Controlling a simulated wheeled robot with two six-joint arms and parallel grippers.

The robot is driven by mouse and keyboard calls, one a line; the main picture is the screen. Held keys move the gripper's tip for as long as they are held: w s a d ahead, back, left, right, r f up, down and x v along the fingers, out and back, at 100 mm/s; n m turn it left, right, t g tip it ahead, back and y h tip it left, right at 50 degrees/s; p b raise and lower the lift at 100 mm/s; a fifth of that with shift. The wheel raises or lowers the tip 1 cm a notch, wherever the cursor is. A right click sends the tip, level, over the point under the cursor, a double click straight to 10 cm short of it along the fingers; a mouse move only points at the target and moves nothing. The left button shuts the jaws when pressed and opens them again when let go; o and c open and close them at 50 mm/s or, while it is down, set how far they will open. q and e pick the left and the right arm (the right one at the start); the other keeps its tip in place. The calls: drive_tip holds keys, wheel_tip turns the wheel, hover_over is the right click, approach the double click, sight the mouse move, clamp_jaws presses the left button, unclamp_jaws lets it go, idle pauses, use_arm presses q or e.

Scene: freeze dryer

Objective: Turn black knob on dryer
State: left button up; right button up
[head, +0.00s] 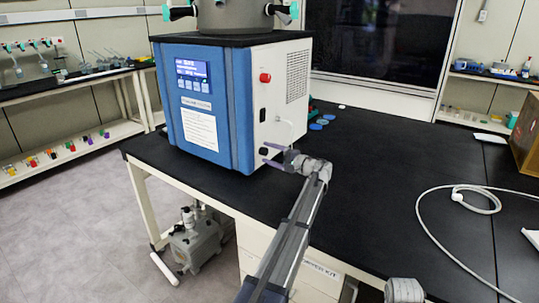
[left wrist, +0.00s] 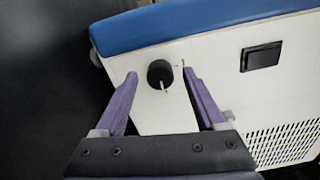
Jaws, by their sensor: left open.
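The freeze dryer (head: 241,100) is a blue and white box on the black table. Its black knob (left wrist: 160,74) is round with a pale pointer line and sits on the white side panel near the blue edge. In the head view the knob (head: 263,151) is a small dark spot low on that side. My left gripper (head: 268,155) is open, with its purple fingers pointing at the panel. In the left wrist view the fingers (left wrist: 160,72) lie on either side of the knob, with gaps showing; I cannot tell the depth exactly. My right gripper is not seen.
A black rocker switch (left wrist: 261,57) and vent holes (left wrist: 285,135) are on the same panel. A red button (head: 265,77) is higher up. A white hose (head: 455,215) lies on the table (head: 385,165) at right. Blue discs (head: 320,124) lie behind the dryer. The middle table is clear.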

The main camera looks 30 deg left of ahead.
use_arm(q)
drive_tip(key=d, duration=0.7)
drive_tip(key=shift+s+d, duration=0.3)
drive_tip(key=shift+d, duration=0.05)
drive_tip(key=shift+s+f, duration=0.1)
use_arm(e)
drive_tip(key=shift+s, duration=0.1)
